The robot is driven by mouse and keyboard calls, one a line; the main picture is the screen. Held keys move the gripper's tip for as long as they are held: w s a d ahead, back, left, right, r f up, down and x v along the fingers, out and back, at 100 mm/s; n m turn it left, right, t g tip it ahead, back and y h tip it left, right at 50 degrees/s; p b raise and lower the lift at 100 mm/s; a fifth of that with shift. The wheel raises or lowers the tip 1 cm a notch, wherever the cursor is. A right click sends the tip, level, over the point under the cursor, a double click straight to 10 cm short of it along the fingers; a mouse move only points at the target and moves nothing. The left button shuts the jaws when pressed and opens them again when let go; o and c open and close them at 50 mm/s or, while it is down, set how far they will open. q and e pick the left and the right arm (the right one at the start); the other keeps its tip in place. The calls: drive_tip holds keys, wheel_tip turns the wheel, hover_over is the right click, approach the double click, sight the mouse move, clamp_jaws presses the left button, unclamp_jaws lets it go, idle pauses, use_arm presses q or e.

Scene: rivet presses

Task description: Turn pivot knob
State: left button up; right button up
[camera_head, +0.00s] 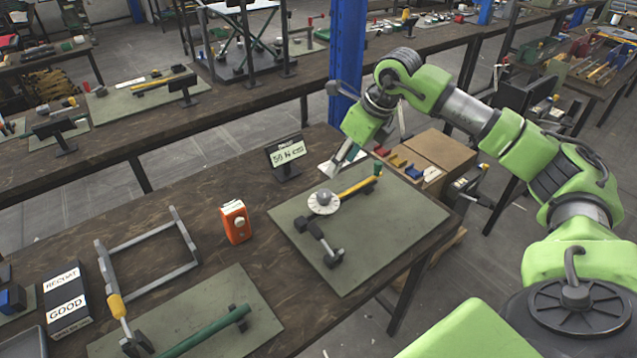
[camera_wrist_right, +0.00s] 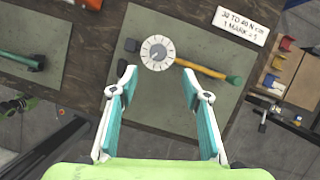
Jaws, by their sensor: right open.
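The pivot knob is a grey knob on a round white dial with tick marks (camera_head: 323,201). It sits on a tool lying on the grey-green mat (camera_head: 385,245), with a yellow handle (camera_head: 358,187) and green end on one side and a dark bar with a black block (camera_head: 333,259) on the other. My right gripper (camera_head: 341,166) hangs above and behind the dial, apart from it. In the right wrist view, its open teal fingers (camera_wrist_right: 160,82) are empty, and the dial (camera_wrist_right: 158,52) shows just beyond the gap between their tips. My left gripper is out of view.
A small sign (camera_head: 287,152) stands behind the mat. In the wrist view a label (camera_wrist_right: 241,25) reads about 30 to 40 N cm. An orange box (camera_head: 235,222) stands left of the mat. Coloured parts in a bin (camera_head: 398,162) and a cardboard box (camera_head: 440,158) stand behind right.

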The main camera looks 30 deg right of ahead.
sight(325, 193)
drive_tip(key=p+x, duration=0.2)
drive_tip(key=x, duration=0.7)
drive_tip(key=shift+s+a+f+p, duration=0.1)
drive_tip(key=shift+a+f+p, duration=0.05)
drive_tip(key=shift+f+p, duration=0.2)
drive_tip(key=x, duration=0.2)
drive_tip(key=shift+f+p, duration=0.3)
drive_tip(key=shift+p, duration=0.05)
drive_tip(key=shift+a+f, duration=0.1)
drive_tip(key=shift+f, duration=0.2)
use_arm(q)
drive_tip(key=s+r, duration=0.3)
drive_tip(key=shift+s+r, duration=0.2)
use_arm(e)
drive_tip(key=c, duration=1.1)
